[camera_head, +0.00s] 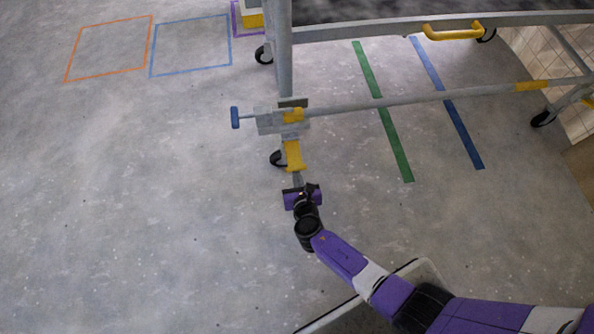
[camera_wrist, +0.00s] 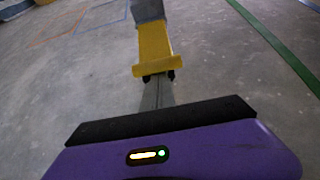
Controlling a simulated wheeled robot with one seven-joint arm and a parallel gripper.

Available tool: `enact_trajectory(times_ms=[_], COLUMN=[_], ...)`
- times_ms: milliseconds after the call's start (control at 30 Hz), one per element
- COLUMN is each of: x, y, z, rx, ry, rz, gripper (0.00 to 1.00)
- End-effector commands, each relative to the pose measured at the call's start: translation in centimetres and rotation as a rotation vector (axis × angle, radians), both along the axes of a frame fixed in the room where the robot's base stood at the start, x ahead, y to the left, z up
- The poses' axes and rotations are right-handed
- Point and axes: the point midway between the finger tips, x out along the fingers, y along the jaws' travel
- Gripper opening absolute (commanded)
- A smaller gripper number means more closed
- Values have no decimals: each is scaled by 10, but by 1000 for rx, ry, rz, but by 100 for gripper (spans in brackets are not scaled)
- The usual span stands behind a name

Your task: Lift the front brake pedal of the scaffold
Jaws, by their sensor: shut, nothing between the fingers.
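The yellow brake pedal (camera_head: 294,156) slopes out from the foot of the scaffold's near post, above a black castor (camera_head: 276,158). It also shows in the wrist view (camera_wrist: 155,45), with a wider yellow lip at its near end. My gripper (camera_head: 298,176) is shut and empty, right at the near end of the pedal. In the wrist view the grey fingers (camera_wrist: 158,80) point at the pedal's lip, and their dark tips are at or under its edge. I cannot tell whether they touch it.
A green stripe (camera_head: 385,115) and a blue stripe (camera_head: 450,105) cross the floor. The floor to the left is clear.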

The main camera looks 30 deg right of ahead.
Motion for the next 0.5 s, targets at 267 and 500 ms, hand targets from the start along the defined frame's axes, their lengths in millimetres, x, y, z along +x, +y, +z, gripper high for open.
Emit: enact_trajectory(times_ms=[267,500], x=[0,0], y=[0,0], z=[20,32], rx=[25,25], ry=[78,77], rz=[-1,0], gripper=[0,0])
